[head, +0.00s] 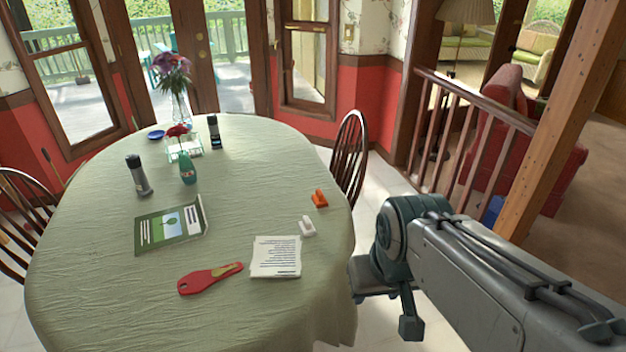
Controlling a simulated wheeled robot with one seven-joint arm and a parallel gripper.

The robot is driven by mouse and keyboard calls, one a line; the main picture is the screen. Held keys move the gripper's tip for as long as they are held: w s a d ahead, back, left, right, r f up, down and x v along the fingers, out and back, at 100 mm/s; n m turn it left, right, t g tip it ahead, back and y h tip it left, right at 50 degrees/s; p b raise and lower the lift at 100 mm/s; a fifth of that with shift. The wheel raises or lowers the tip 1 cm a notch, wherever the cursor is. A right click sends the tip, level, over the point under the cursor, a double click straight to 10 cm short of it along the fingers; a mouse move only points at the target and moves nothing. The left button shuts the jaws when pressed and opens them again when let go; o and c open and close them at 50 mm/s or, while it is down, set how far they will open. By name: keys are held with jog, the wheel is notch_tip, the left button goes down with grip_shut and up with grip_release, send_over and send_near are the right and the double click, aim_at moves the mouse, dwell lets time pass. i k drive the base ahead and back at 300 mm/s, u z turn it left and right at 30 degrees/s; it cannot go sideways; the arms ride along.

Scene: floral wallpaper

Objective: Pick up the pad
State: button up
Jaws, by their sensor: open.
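A white pad (275,257) with printed lines of text lies flat near the front right of the oval table (95,265), which has a green cloth. My gripper (391,300) is to the right of the pad, past the table's right edge. It is open and holds nothing. It does not touch the pad. The arm hides part of the floor at the right.
A red paddle-like object (208,278) lies left of the pad. A white item (307,226) and an orange one (319,198) stand behind it. A green booklet (170,226), dark canister (138,175) and teal bottle (188,169) are farther left. A chair (349,150) stands behind.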

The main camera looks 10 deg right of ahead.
aim_at(319, 201)
jog(key=z, duration=0.6)
jog(key=k, duration=0.6)
jog(key=z, duration=0.75)
jog(key=i, duration=1.3)
jog(key=u, duration=0.55)
jog(key=i, duration=0.9)
jog(key=u, duration=1.35)
jog(key=i, duration=0.55)
jog(key=u, duration=0.55)
